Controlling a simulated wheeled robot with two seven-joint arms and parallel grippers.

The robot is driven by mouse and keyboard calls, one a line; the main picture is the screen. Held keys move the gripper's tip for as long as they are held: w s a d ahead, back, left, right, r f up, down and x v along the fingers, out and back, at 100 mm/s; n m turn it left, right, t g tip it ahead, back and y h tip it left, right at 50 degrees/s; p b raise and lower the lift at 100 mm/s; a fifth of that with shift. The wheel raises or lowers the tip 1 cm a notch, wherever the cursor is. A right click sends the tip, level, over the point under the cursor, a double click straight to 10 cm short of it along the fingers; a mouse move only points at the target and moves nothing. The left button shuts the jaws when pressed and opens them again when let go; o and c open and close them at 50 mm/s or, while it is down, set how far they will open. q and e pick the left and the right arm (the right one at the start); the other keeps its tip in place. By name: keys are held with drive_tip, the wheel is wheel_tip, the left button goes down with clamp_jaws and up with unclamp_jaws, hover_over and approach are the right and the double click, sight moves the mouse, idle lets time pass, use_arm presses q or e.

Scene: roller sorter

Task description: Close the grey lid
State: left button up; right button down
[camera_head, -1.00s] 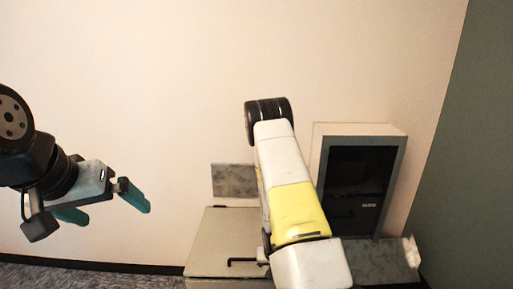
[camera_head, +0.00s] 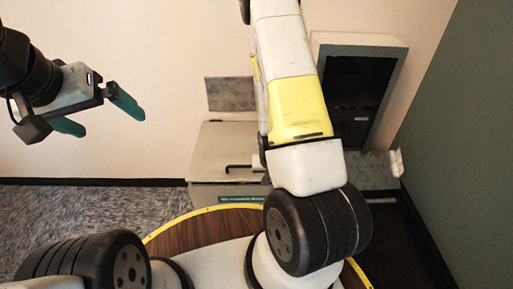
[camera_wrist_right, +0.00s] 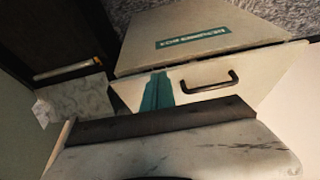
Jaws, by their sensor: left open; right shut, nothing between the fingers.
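The pale grey lid (camera_head: 225,145) with a black bar handle (camera_head: 243,168) tops a low grey box in the head view. In the right wrist view the lid (camera_wrist_right: 265,90) and handle (camera_wrist_right: 207,82) show too. The lid looks about flat on the box; I cannot tell if it is fully down. My right gripper (camera_wrist_right: 157,90) is shut and empty, its teal fingers in front of the lid, beside the handle. I cannot tell if they touch it. In the head view my right arm hides this gripper. My left gripper (camera_head: 97,113) is open and empty, far left of the box.
A grey marbled panel (camera_head: 230,93) is on the wall behind the box. A grey-framed dark cabinet (camera_head: 395,65) stands to the right, with a marbled ledge (camera_head: 370,170) below. A green label (camera_head: 240,199) is on the box front. Carpet to the left is clear.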

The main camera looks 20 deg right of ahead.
drive_tip(key=s, duration=0.2)
drive_tip(key=m+g+y, duration=0.1)
drive_tip(key=m+g, duration=0.3)
drive_tip(key=m, duration=1.4)
approach(228, 178)
wheel_tip(228, 178, down, 7)
drive_tip(key=shift+d+r, duration=0.1)
drive_tip(key=shift+d, duration=0.05)
